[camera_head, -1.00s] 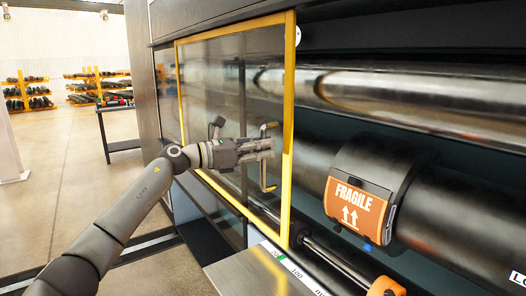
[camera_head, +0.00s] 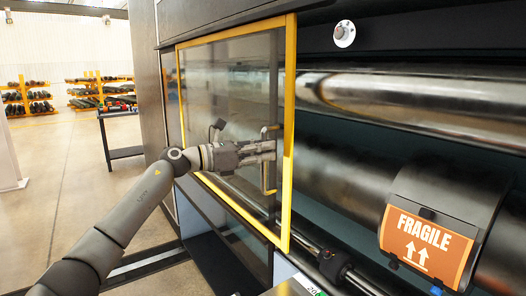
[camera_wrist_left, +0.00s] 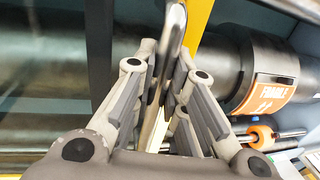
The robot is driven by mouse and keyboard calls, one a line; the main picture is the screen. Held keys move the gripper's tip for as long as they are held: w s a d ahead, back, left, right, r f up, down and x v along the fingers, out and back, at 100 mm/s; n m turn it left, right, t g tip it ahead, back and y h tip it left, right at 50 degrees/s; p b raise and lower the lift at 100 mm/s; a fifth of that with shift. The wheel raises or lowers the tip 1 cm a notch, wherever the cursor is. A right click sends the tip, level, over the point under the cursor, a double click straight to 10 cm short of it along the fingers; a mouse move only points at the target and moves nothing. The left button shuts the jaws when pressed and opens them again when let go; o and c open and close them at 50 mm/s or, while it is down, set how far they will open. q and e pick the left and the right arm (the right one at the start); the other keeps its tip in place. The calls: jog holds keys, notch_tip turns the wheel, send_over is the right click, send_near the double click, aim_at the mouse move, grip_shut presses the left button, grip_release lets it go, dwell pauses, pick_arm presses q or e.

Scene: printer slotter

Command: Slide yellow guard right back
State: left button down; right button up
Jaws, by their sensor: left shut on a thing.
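The yellow guard (camera_head: 290,110) is a clear panel in a yellow frame on the front of the machine. It covers the left part of the opening, and the rollers right of it are exposed. My left gripper (camera_head: 268,152) is shut on the guard's upright handle (camera_head: 269,180), near the frame's right post. In the left wrist view the fingers (camera_wrist_left: 167,85) close around the metal handle (camera_wrist_left: 176,28), beside the yellow post (camera_wrist_left: 196,22). The fingers hide part of the handle. My right gripper is not in view.
A dark roller with an orange FRAGILE label (camera_head: 425,240) lies right of the guard. A white knob (camera_head: 344,34) sits on the machine's upper front. A dark table (camera_head: 122,152) and racks (camera_head: 100,90) stand at the far left. The floor at left is mostly clear.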

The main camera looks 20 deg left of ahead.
pick_arm(q)
jog(key=c, duration=1.5)
grip_release()
jog(key=shift+o, duration=0.2)
jog(key=v, duration=1.2)
